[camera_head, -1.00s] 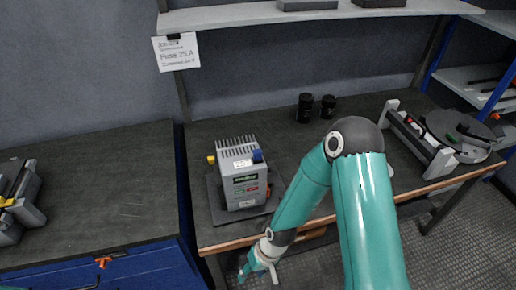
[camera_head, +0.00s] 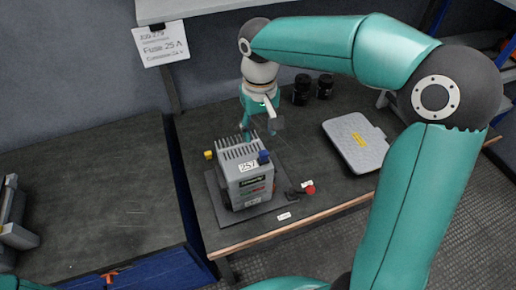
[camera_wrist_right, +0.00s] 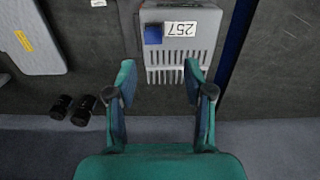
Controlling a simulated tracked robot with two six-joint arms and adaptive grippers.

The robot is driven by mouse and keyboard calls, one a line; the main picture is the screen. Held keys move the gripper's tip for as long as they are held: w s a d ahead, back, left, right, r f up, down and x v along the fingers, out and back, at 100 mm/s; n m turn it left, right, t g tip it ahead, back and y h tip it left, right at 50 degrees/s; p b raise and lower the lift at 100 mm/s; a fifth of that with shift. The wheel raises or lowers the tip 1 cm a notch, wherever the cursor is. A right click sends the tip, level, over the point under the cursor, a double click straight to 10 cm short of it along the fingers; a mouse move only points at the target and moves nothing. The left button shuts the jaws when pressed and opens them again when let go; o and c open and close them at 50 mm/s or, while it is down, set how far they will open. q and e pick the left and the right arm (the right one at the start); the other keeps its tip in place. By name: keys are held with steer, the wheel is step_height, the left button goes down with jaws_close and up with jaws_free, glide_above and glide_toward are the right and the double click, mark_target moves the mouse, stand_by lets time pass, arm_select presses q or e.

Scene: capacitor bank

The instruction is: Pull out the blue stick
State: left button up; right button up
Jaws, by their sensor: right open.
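The blue stick (camera_head: 264,157) shows as a small blue block at the top right front corner of the grey capacitor box (camera_head: 248,188). In the right wrist view the blue stick (camera_wrist_right: 153,34) is beside a white "257" label. A yellow piece (camera_head: 209,155) is on the box's left side. My right gripper (camera_head: 260,124) points down behind and above the box, apart from the blue stick. Its two fingers (camera_wrist_right: 160,75) are open and empty in the wrist view, with the box's ribbed top beyond them. My left gripper is out of view.
A grey flat case (camera_head: 355,143) lies to the right on the bench. Two black cylinders (camera_head: 302,90) stand at the back. A red button (camera_head: 310,188) is right of the box. A shelf (camera_head: 200,10) overhangs behind. The left bench (camera_head: 90,200) has free room.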

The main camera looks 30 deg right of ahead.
mark_target(263, 153)
steer(key=shift+s+d, duration=0.2)
steer(key=shift+s, duration=0.05)
steer(key=shift+s+d, duration=0.1)
steer(key=shift+d, duration=0.15)
step_height(263, 153, down, 9)
steer(key=b, duration=0.7)
stand_by(0.8)
jaws_close()
steer(key=shift+r, duration=0.1)
stand_by(0.4)
